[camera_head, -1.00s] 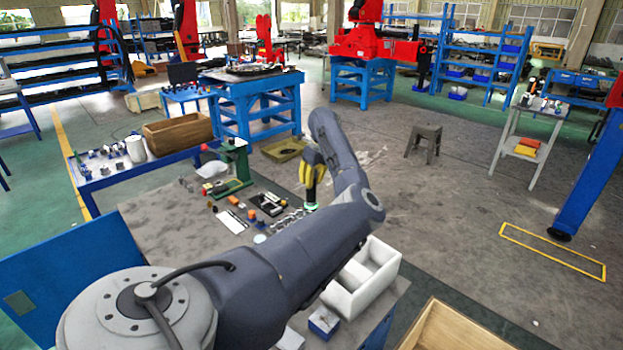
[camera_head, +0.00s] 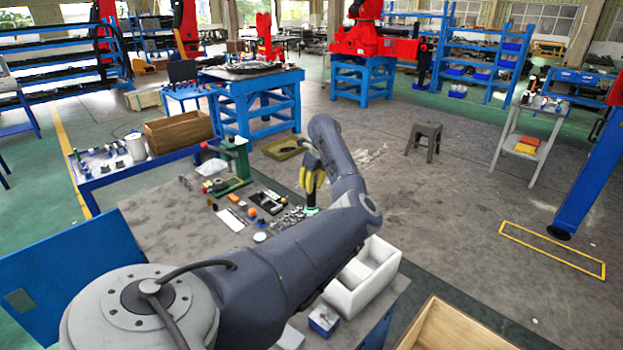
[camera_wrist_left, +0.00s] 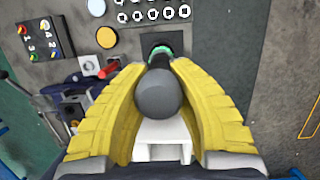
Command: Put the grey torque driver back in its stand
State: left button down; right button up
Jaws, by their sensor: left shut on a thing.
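My left gripper (camera_head: 312,183) has yellow fingers and hangs over the far right part of the workbench (camera_head: 160,215). In the left wrist view its fingers (camera_wrist_left: 160,100) are closed around the grey torque driver (camera_wrist_left: 157,96), whose rounded grey end faces the camera. A green ring (camera_wrist_left: 159,50) shows past the driver's far end, with a dark square thing (camera_wrist_left: 164,40) around or below it, perhaps the stand. I cannot tell whether the driver is inside it. My right gripper is not in view.
A white two-part bin (camera_head: 365,280) stands near the bench's right edge. A green vise-like fixture (camera_head: 237,165) and several small parts (camera_head: 290,220) lie left of the gripper. In the wrist view a red-tipped tool (camera_wrist_left: 108,70) is close to the left finger.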

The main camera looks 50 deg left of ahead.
aim_at(315, 176)
pick_arm(q)
jog(key=shift+f, duration=0.9)
jog(key=c, duration=1.3)
grip_release()
jog(key=shift+o, duration=0.6)
jog(key=shift+f, duration=0.1)
jog(key=shift+v, duration=2.25)
jog(key=shift+r, duration=0.3)
jog(key=shift+r, duration=0.1)
